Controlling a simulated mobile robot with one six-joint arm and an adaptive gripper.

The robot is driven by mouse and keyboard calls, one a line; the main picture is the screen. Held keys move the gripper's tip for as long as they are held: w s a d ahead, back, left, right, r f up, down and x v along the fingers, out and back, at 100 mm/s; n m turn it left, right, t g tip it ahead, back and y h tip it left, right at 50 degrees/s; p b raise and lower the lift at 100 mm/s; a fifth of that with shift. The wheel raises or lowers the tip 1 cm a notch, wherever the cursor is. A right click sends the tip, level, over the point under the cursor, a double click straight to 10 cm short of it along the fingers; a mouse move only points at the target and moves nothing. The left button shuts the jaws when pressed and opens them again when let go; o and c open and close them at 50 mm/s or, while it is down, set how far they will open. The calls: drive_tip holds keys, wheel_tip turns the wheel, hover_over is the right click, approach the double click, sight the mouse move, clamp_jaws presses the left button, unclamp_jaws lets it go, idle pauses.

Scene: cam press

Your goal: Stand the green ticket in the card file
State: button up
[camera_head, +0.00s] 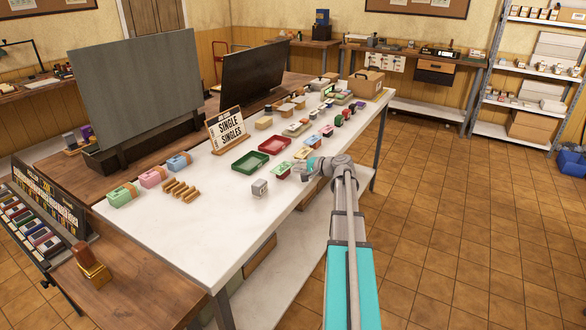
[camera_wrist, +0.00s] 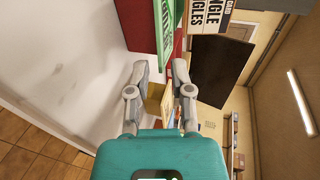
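My gripper (camera_head: 304,169) is over the front edge of the white table, on its right half. In the wrist view my gripper (camera_wrist: 160,66) has its two fingers spread apart, with a clear gap between the tips. A green piece with pale marks (camera_head: 283,169), probably the green ticket, is just left of the gripper. A slatted wooden rack (camera_head: 180,190), possibly the card file, stands on the left part of the table.
A green tray (camera_head: 250,162) and a red tray (camera_head: 274,145) lie behind the gripper. A small grey box (camera_head: 259,187) stands near the front edge. A "SINGLE SINGLES" sign (camera_head: 227,129) stands behind. The white table's (camera_head: 210,235) front left is clear.

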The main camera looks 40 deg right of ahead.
drive_tip(key=shift+w+a+f, duration=0.15)
drive_tip(key=shift+w+a, duration=0.05)
drive_tip(key=shift+w, duration=0.3)
drive_tip(key=shift+c, duration=0.2)
clamp_jaws()
wheel_tip(320, 180, up, 6)
drive_tip(key=p, duration=0.6)
idle(0.3)
wheel_tip(320, 180, up, 7)
drive_tip(key=p, duration=0.6)
drive_tip(key=shift+f, duration=0.2)
